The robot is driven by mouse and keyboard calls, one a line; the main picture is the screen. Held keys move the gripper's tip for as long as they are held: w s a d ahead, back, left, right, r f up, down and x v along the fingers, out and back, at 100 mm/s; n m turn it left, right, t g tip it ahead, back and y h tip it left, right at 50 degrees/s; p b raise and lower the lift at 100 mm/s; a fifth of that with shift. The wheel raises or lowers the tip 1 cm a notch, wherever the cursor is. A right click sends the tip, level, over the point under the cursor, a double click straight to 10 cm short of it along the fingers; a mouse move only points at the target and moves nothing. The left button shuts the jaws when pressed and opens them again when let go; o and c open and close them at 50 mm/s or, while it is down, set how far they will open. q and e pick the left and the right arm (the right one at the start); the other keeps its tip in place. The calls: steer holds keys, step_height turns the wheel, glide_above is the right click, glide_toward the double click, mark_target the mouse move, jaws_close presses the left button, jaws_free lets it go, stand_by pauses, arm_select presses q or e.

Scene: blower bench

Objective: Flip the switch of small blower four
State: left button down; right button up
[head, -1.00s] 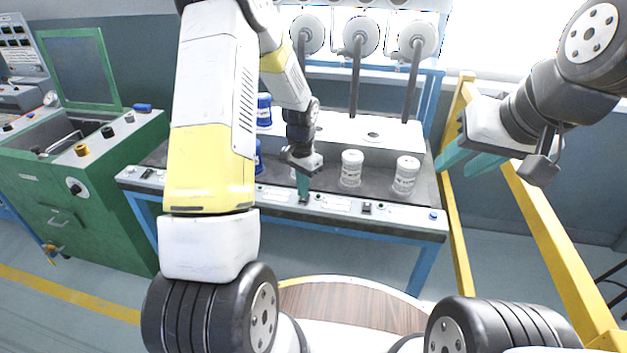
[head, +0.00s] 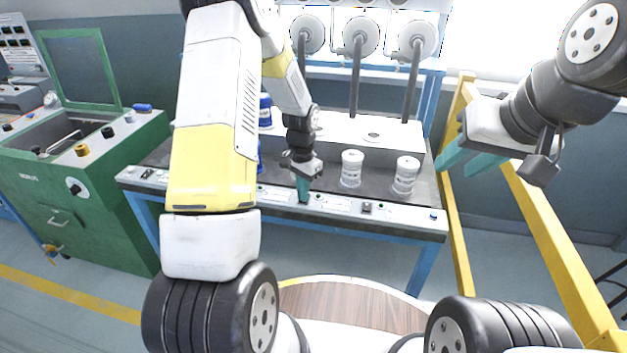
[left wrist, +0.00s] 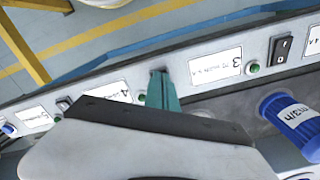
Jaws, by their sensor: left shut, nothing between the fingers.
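The bench's front control panel (head: 405,212) carries black rocker switches, green lamps and labels. My left gripper (head: 303,196) is shut and empty, pointing down with its teal fingertips at the panel. In the left wrist view its fingertips (left wrist: 160,85) are between the label marked 3 (left wrist: 215,66) and a green lamp (left wrist: 142,98) beside the label marked 4 (left wrist: 110,95). They hide the panel there, so any switch under them and its position cannot be seen. Contact cannot be told. My right gripper (head: 468,160) is open and empty, right of the bench.
Two white canisters (head: 351,168) (head: 405,175) stand on the bench behind the panel. Blue canisters (head: 265,110) are partly hidden by my left arm. A yellow frame (head: 458,200) stands right of the bench, near my right gripper. A green cabinet (head: 75,190) stands left.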

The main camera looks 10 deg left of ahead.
arm_select(q)
steer(key=shift+r, duration=0.1)
step_height(320, 180, up, 7)
stand_by(0.7)
